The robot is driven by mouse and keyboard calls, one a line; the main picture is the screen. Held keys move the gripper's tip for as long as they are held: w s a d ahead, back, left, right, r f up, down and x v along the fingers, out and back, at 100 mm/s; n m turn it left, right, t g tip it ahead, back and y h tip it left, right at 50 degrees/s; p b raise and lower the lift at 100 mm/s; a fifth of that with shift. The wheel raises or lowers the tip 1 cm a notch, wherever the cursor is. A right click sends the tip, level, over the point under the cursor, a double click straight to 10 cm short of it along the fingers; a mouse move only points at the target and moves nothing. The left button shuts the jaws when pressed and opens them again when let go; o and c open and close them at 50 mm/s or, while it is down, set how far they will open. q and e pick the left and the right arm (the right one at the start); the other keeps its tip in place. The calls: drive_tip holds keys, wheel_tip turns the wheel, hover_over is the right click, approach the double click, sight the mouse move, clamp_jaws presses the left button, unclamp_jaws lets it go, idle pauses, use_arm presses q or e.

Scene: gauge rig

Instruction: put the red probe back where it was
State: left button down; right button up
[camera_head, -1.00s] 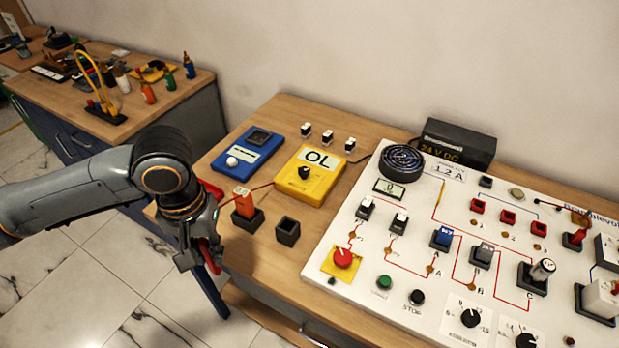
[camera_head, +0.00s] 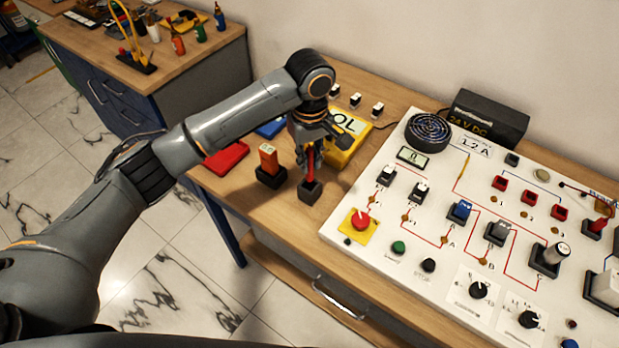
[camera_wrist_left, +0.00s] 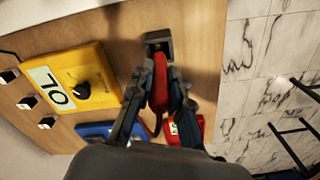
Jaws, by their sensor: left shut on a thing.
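My left gripper (camera_head: 309,152) is shut on the red probe (camera_head: 310,168), which points down at the small black holder (camera_head: 311,191) on the bench. The probe's lower end is at the holder's mouth; I cannot tell how deep it sits. In the left wrist view the red probe (camera_wrist_left: 159,80) lies between the fingers (camera_wrist_left: 156,98), its end overlapping the edge of the black holder (camera_wrist_left: 158,43). The yellow meter (camera_head: 349,139) reading OL is right behind the gripper and partly hidden by it. My right gripper is not in view.
A red flat case (camera_head: 227,158) lies at the bench's left end, and a blue device (camera_head: 271,128) is mostly hidden behind my arm. The white panel (camera_head: 372,252) with switches is on the right.

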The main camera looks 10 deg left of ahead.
sight(310, 180)
use_arm(q)
drive_tip(key=shift+f+p, duration=0.4)
drive_tip(key=shift+f, duration=2.45)
drive_tip(key=shift+f, duration=0.1)
drive_tip(key=c, duration=1.3)
unclamp_jaws()
drive_tip(key=shift+r, duration=0.5)
wheel_tip(310, 180, up, 11)
drive_tip(key=shift+r+b, duration=0.15)
drive_tip(key=shift+b, duration=1.1)
